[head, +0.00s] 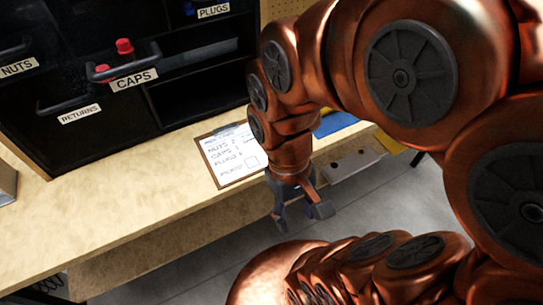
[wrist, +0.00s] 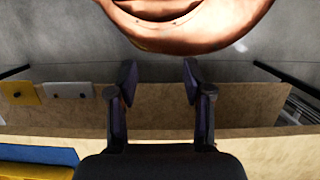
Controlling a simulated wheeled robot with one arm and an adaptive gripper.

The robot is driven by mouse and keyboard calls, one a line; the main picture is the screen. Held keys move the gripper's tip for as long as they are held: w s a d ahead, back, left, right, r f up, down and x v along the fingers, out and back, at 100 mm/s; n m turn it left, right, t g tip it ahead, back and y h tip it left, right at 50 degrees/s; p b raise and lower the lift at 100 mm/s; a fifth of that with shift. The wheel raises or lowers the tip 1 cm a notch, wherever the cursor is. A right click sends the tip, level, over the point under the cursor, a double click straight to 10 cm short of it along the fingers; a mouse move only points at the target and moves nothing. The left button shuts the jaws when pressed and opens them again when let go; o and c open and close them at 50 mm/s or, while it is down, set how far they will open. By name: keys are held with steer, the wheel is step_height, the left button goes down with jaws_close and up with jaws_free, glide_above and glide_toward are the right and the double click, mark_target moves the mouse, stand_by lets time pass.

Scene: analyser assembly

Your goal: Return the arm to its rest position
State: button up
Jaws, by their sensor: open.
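My gripper (head: 300,209) hangs at the end of my copper-coloured arm, in front of the bench edge and over the grey floor in the head view. In the wrist view my gripper (wrist: 158,88) shows two dark fingers spread apart with nothing between them. A copper part of my own body fills the top of the wrist view. The arm is bent and covers much of the right side of the head view.
The wooden bench (head: 110,205) carries a clipboard (head: 232,154) and a blue item (head: 335,123). Behind stands a black cabinet (head: 190,98) with labelled drawers; red caps (head: 124,46) show in the CAPS drawer. Grey floor (head: 400,205) lies open in front of the bench.

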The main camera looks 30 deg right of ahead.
step_height(320, 180, up, 17)
steer(key=w+t+p, duration=0.1)
steer(key=p, duration=1.5)
steer(key=shift+r, duration=0.2)
